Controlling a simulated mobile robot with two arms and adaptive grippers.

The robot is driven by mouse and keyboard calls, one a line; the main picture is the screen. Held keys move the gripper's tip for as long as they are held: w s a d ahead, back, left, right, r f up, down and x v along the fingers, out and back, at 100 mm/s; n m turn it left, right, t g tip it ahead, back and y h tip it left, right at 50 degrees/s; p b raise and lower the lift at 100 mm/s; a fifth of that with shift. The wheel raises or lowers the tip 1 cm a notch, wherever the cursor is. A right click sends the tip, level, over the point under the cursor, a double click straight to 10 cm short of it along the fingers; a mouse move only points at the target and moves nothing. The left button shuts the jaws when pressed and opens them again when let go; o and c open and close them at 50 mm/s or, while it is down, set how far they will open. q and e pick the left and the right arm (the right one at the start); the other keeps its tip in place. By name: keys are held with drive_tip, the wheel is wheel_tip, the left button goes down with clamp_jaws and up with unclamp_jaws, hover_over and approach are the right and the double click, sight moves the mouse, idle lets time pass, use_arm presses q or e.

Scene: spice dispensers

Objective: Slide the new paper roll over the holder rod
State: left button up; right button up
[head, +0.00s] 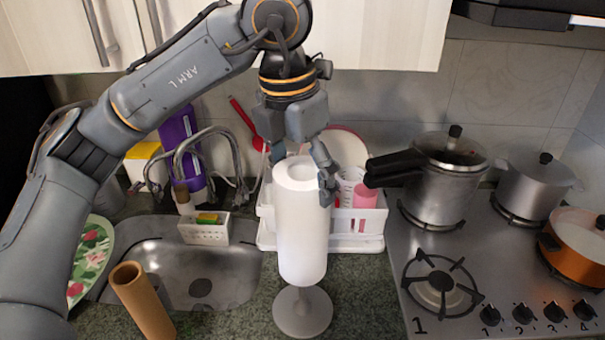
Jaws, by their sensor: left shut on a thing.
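The white paper roll (302,235) stands upright in the middle of the head view, directly above the round grey base of the holder (302,313). My right gripper is not in view.
A brown cardboard tube (143,299) stands tilted at the front left, by the sink (235,282). A white dish rack (372,222) is behind the roll. A stove (480,262) with a pressure cooker (440,180) is at the right. Wall cupboards (385,30) hang above.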

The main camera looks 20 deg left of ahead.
use_arm(q)
wheel_tip(320, 180, down, 14)
drive_tip(key=b, duration=1.2)
drive_tip(key=shift+f, duration=0.15)
idle(3.7)
drive_tip(key=o, duration=1.6)
